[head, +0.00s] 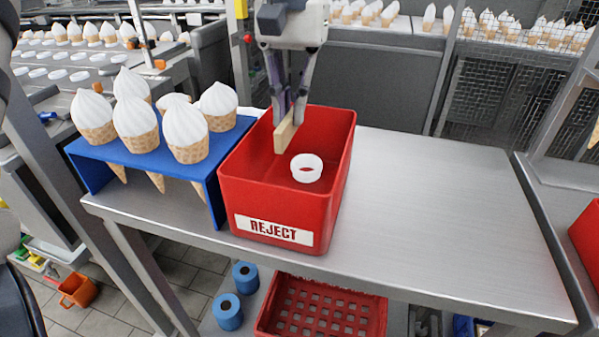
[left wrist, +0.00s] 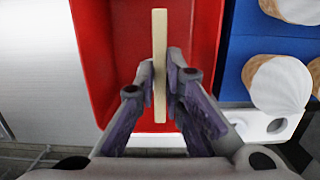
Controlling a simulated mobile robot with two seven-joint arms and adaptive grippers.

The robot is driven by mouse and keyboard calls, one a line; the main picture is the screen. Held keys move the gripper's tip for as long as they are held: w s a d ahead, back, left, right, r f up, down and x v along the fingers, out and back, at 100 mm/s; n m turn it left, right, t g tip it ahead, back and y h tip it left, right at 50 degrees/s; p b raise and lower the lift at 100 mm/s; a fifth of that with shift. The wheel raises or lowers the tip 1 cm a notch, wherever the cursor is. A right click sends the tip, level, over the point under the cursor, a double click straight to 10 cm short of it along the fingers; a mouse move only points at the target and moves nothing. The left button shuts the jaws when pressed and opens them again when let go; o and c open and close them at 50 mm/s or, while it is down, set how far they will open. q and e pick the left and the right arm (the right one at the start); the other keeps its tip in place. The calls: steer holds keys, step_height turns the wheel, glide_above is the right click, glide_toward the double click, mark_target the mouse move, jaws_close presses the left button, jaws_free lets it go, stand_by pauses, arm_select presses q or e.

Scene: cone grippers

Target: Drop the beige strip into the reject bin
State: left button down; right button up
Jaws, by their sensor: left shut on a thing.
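The beige strip (head: 285,136) is held between the fingers of my left gripper (head: 289,115), which is shut on it. The strip also shows in the left wrist view (left wrist: 159,60), upright between the fingertips (left wrist: 160,88). The red reject bin (head: 265,192) stands on the steel table with its label facing front. My left gripper and the strip are over the bin's opening; in the head view the strip's lower end appears at or inside the bin. I cannot tell whether it touches the bin. My right gripper is not in view.
A white ring-shaped piece (head: 306,168) lies in the bin. A blue rack (head: 140,160) with several ice cream cones stands close to the bin's left side. The steel table (head: 440,210) is clear on the right. A red crate (head: 320,310) sits below.

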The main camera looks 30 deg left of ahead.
arm_select(q)
steer(key=shift+f, duration=0.1)
steer(key=c, duration=1.6)
jaws_free()
step_height(320, 180, up, 12)
steer(key=w, duration=0.1)
steer(key=shift+w+a, duration=0.15)
steer(key=shift+w, duration=0.05)
